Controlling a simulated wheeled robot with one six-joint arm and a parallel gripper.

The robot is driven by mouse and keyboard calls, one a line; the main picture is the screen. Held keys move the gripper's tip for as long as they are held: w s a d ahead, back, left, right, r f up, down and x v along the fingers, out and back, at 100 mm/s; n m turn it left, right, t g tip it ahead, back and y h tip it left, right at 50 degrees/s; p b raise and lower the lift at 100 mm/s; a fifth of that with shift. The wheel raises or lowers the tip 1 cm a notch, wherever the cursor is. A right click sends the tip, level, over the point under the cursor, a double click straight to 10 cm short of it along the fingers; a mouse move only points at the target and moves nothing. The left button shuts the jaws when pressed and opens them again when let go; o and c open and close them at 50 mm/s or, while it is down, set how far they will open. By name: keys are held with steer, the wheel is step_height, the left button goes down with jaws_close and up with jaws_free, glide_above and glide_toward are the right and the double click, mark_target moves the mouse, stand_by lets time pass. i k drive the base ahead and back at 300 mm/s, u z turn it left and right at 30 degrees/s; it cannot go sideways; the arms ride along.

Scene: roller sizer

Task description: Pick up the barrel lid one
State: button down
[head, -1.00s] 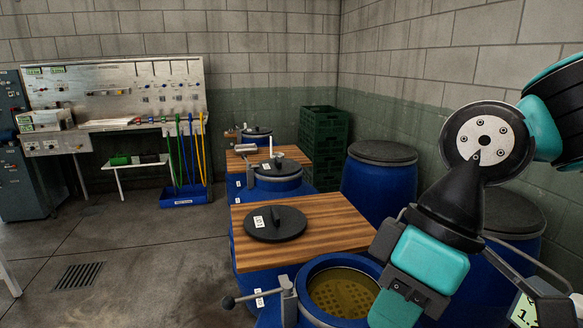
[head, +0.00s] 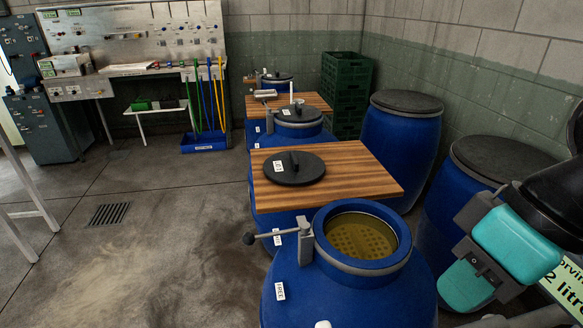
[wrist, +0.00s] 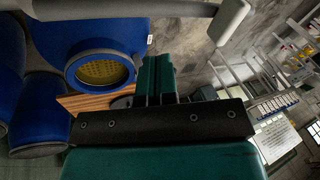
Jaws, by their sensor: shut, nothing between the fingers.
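The dark round barrel lid (head: 310,170) with a raised handle bar and a small white label lies flat on a striped wooden board (head: 345,165) in the middle of the head view. The label is too small to read surely. In the wrist view a dark piece, likely this lid (wrist: 122,102), shows beside the board (wrist: 82,103), partly hidden by my fingers. My gripper (wrist: 155,65) shows in the wrist view with its teal fingers together and empty, apart from the lid.
An open blue barrel (head: 345,285) with yellowish liquid and a clamp handle (head: 280,233) stands in front of the board. More lidded blue barrels (head: 400,145) stand right and behind. Green crates (head: 345,90) are stacked at the back.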

mark_target(290, 168)
steer(key=k, duration=1)
steer(key=u, duration=1.65)
steer(key=i, duration=4.35)
steer(key=z, duration=3.05)
steer(key=i, duration=0.95)
